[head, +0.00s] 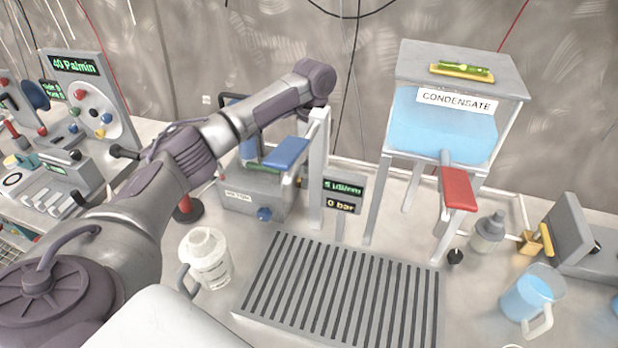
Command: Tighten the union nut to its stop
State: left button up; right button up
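I cannot single out the union nut with certainty. A small brass-coloured fitting (532,243) sits at the right, at the lower end of a pale pipe and beside a yellow lever (547,240). It is too small to tell its thread or how tight it is. My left arm reaches in from the left, over the bench, and its last visible joint is above the blue lever (287,152). No fingers of my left gripper show. My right arm and gripper are not in view.
A condensate tank (446,128) with a red lever (457,188) stands on legs at the back. A slotted grate (340,290) lies in front. A white jug (207,258) stands left of it, a blue-filled jug (528,296) at the right. A display (341,195) reads 0 bar.

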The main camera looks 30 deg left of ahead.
aim_at(306, 183)
pick_arm(q)
jog(key=shift+s+d+f, duration=0.1)
jog(key=shift+s+f, duration=0.1)
jog(key=shift+f, duration=1.15)
jog(key=shift+s+f, duration=0.15)
jog(key=shift+f, duration=1.2)
grip_shut()
jog(key=shift+w+g, duration=0.15)
jog(key=shift+g, duration=0.45)
jog(key=shift+w+f, duration=0.1)
jog(key=g+b, duration=0.1)
jog(key=b, duration=0.2)
jog(key=shift+w+f+g+h+b, duration=0.1)
jog(key=shift+g+h+b, duration=0.2)
jog(key=shift+g+h, duration=0.1)
jog(key=shift+g+b, duration=0.4)
jog(key=shift+b, duration=0.45)
jog(key=shift+r, duration=0.2)
